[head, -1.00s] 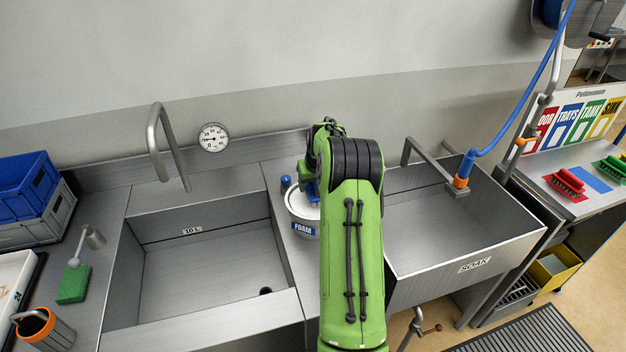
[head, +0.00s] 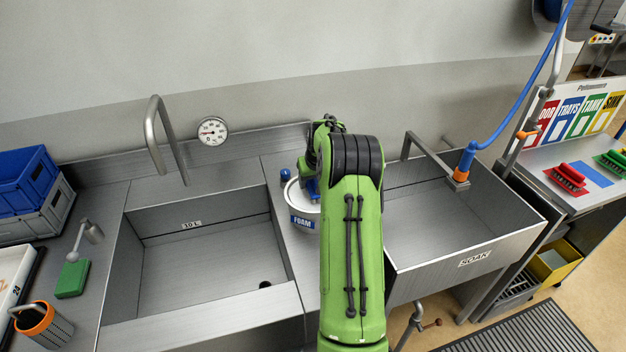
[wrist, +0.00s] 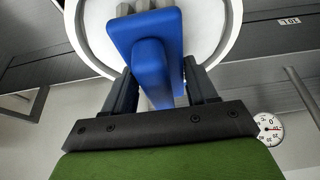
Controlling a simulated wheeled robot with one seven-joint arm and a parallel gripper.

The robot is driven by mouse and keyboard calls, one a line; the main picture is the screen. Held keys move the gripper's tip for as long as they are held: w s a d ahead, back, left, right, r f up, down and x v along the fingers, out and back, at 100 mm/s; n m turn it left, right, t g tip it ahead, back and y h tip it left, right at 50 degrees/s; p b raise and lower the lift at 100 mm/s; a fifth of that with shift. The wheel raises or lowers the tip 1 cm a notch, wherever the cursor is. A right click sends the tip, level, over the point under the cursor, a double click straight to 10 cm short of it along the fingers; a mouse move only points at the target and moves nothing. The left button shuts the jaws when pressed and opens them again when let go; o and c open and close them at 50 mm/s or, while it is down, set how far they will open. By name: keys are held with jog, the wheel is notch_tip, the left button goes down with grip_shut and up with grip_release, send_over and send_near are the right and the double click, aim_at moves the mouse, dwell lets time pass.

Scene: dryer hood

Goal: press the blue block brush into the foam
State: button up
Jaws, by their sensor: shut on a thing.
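The blue block brush (wrist: 150,45) is between the fingers of my gripper (wrist: 160,88) in the wrist view, and the gripper is shut on its grip. The foam tub (head: 302,223), white with a blue FOAM label, stands on the steel strip between the two sinks. In the head view my green arm hides most of the gripper and part of the tub. A bit of the blue brush (head: 312,188) shows at the tub's rim. I cannot tell whether the bristles touch the foam.
A small blue-topped item (head: 286,175) stands behind the tub. An empty sink (head: 205,262) lies left and the SOAK sink (head: 440,225) right, with a blue hose (head: 518,105) above it.

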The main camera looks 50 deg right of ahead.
jog(key=shift+f+b, duration=0.3)
jog(key=shift+f, duration=0.15)
dwell(1.1)
notch_tip(320, 180, up, 7)
jog(key=p, duration=0.5)
jog(key=shift+r, duration=0.2)
jog(key=shift+f, duration=0.1)
jog(key=shift+f, duration=0.1)
dwell(0.5)
